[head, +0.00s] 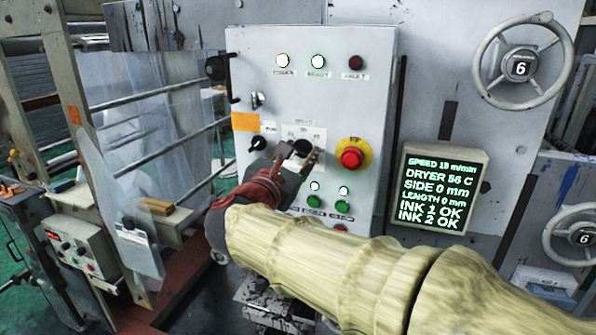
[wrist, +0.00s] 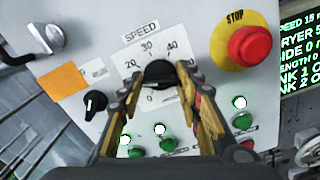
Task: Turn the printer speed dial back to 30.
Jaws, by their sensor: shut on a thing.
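The speed dial is a black round knob (wrist: 158,73) on a white scale plate marked SPEED (wrist: 150,38), with 0, 20, 30 and 40 readable around it in the wrist view. In the head view the knob (head: 302,147) shows on the control cabinet's front. My gripper (head: 298,160) has its fingers on either side of the knob and is shut on it; the wrist view also shows the fingertips (wrist: 160,82) flanking it. The knob's pointer mark cannot be made out. The green display (head: 437,190) reads a speed in the teens; its last digit is unclear.
A red stop button (head: 351,158) on a yellow disc sits close right of the dial. A black selector knob (head: 257,143) is to its left. Green buttons (head: 314,201) lie below. Handwheels (head: 520,66) stand at the right, and clear film (head: 150,105) hangs at the left.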

